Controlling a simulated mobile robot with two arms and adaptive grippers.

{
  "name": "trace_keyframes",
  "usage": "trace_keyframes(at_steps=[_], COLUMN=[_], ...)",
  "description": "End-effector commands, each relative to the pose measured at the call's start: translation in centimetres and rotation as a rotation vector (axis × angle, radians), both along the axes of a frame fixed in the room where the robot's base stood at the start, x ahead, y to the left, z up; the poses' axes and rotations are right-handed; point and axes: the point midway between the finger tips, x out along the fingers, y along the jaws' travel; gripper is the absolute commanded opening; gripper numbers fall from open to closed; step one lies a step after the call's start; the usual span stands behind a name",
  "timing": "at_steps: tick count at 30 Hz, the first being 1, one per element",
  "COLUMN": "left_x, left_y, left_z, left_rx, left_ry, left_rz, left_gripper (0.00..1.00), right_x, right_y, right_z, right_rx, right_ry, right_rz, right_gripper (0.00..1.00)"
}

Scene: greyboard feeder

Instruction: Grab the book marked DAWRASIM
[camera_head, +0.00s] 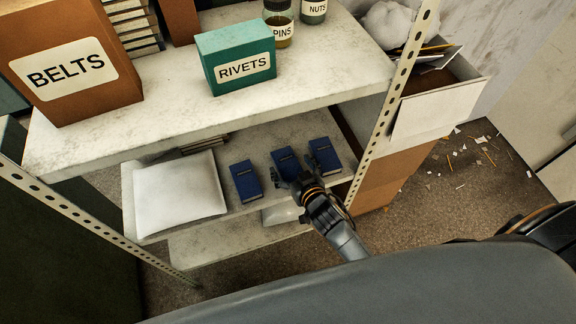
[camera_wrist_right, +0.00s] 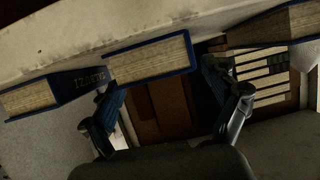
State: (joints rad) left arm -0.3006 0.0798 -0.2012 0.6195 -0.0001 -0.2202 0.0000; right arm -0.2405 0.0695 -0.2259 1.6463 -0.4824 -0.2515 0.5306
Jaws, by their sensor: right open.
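Three small blue books lie on the middle shelf in the head view: a left one (camera_head: 245,181), a middle one (camera_head: 285,162) and a right one (camera_head: 325,155). Their lettering is too small to read there, so I cannot tell which is marked DAWRASIM. My right gripper (camera_head: 298,178) is open at the near edge of the middle and right books. In the wrist view, my right gripper (camera_wrist_right: 163,80) has its fingers apart and empty, with one blue book (camera_wrist_right: 152,60) ahead between them. A second blue book (camera_wrist_right: 55,92) at left shows part of its spine lettering, not clearly legible. My left gripper is out of view.
A white padded packet (camera_head: 180,190) lies left of the books. The upper shelf (camera_head: 165,125) overhangs them and holds the BELTS box (camera_head: 75,75) and RIVETS box (camera_head: 236,58). A perforated upright (camera_head: 385,120) stands right of the books. Cardboard boxes (camera_head: 440,105) stand beyond it.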

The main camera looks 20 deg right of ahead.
Motion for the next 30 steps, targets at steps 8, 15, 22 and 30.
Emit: trace_keyframes(at_steps=[8, 15, 22, 30], left_x=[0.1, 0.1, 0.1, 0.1], left_y=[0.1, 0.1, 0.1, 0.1], left_z=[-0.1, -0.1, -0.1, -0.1], left_rx=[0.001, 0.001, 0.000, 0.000], left_ry=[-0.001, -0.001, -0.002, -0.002], left_rz=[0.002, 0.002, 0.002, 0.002], left_gripper=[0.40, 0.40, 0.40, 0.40], right_x=[3.5, 3.7, 3.7, 3.7], right_y=[0.7, 0.7, 0.7, 0.7], right_z=[-1.2, -1.3, -1.3, -1.3], right_rx=[0.001, 0.000, 0.000, 0.002], right_ry=[-0.001, -0.001, -0.001, -0.002], right_rz=[0.001, 0.001, 0.001, 0.001], right_gripper=[0.87, 0.87, 0.48, 0.24])
